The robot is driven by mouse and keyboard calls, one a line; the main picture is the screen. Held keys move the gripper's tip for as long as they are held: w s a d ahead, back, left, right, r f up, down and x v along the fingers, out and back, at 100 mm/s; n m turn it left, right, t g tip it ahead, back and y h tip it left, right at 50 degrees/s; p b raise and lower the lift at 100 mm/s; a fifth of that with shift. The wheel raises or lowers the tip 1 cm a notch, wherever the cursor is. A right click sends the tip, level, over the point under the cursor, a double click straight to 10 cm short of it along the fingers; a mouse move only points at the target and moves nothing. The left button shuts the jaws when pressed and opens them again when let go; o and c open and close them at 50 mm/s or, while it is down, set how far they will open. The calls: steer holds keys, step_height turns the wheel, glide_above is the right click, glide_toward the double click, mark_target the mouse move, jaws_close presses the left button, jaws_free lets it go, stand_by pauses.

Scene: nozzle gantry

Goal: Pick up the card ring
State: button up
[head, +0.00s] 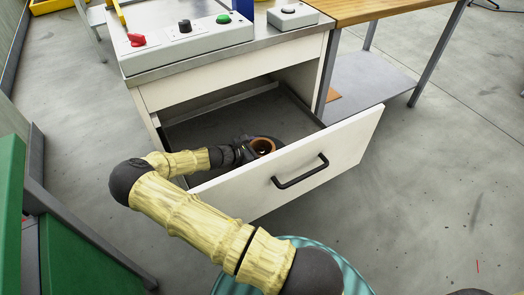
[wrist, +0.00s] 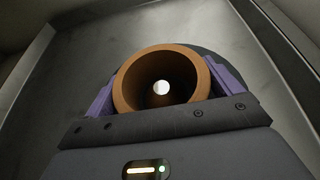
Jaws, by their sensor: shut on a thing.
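The card ring (wrist: 138,86) is a brown-orange hollow ring with a wide mouth, and a bright round spot shows through its middle. It sits between the purple fingers of my gripper (wrist: 166,86), which is shut on it from both sides. In the head view the ring (head: 263,146) is inside the open drawer, near the drawer's front, with my gripper (head: 248,150) around it. I cannot tell whether it touches the drawer floor. A dark rounded shape behind the ring is partly hidden.
The drawer (head: 320,150) is pulled out, with a white front and a black handle (head: 300,172). Its walls surround my gripper. Above it stands a control panel (head: 185,42) with knobs and a green button. A wooden-topped table (head: 385,8) is at right. Open floor lies right of the drawer.

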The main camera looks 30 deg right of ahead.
step_height(320, 180, up, 10)
steer(key=p, duration=0.4)
steer(key=shift+p, duration=0.3)
